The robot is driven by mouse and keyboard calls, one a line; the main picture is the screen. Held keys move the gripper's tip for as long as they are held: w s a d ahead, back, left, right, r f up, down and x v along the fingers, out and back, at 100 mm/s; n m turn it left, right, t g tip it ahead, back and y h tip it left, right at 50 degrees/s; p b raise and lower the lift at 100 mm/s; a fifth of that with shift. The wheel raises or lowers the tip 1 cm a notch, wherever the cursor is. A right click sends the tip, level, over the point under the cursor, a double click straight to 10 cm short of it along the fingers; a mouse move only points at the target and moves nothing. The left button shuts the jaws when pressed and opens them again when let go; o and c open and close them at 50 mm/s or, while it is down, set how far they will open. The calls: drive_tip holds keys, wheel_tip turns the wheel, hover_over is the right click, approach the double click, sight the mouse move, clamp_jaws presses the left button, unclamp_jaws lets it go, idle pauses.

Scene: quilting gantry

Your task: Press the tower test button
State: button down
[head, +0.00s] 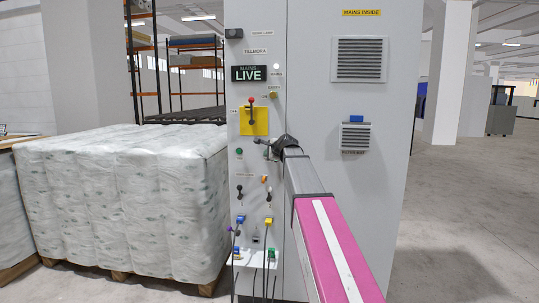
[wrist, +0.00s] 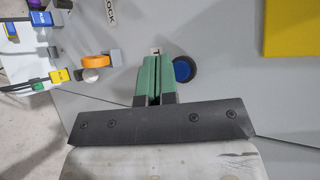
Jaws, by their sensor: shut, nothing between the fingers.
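My gripper (head: 262,143) is at the left part of the grey cabinet's front, just below a yellow plate (head: 260,128) with a red-topped switch lever. In the wrist view my green fingers (wrist: 152,62) are together, with nothing between them. A round blue button with a dark rim (wrist: 184,69) is right beside the fingertips; I cannot tell whether they touch. A small white label (wrist: 157,49) by the fingertips shows only a T-like letter, so I cannot confirm which button is the tower test. My gripper hides this spot in the head view.
An orange knob (wrist: 96,62) is left of my fingers in the wrist view. Switches and plugged cables (head: 268,236) fill the cabinet's lower left. A "LIVE" sign (head: 249,74) is above. Wrapped bales (head: 125,205) stand left; open floor (head: 465,230) lies right.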

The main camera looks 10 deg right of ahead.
drive_tip(key=shift+w, duration=0.2)
drive_tip(key=shift+w+d, duration=0.1)
drive_tip(key=shift+w, duration=0.1)
drive_tip(key=shift+w+d, duration=0.15)
drive_tip(key=shift+w, duration=0.3)
idle(0.8)
drive_tip(key=shift+s, duration=0.1)
drive_tip(key=shift+s+a, duration=0.25)
drive_tip(key=shift+s, duration=0.5)
drive_tip(key=shift+s, duration=0.1)
drive_tip(key=s, duration=0.1)
drive_tip(key=s+a, duration=0.1)
drive_tip(key=s, duration=0.2)
drive_tip(key=shift+s+a, duration=0.3)
idle(0.7)
